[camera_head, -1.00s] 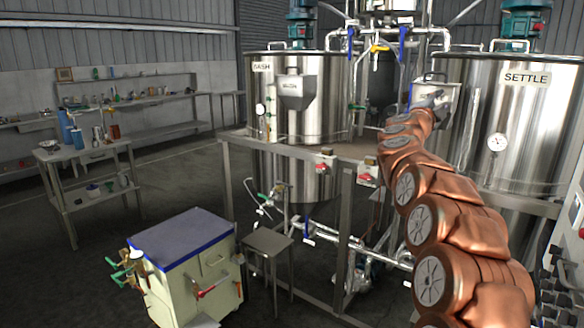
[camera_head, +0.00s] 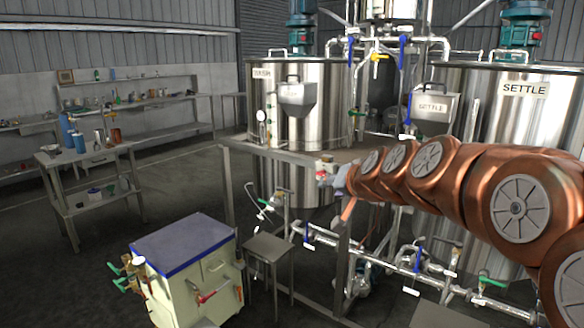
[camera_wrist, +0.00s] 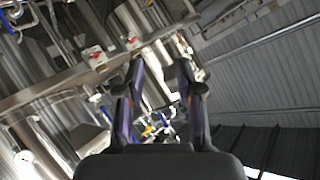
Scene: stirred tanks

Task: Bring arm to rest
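My copper-coloured arm reaches in from the right edge in the head view, roughly level, and ends in my gripper (camera_head: 342,181). The gripper is small there, in front of the steel platform frame between the two tanks. In the wrist view my gripper (camera_wrist: 160,72) shows two dark fingers standing apart, with nothing between them. Behind the fingers, steel pipes and blue and yellow valve handles show, and the view is tilted. No object is held.
The left tank (camera_head: 335,105) and the SETTLE tank (camera_head: 533,115) stand behind the platform rail (camera_head: 290,154). Pipes with valves run low beneath my arm. A cream cart (camera_head: 215,265) and a small steel stool (camera_head: 268,247) stand front left.

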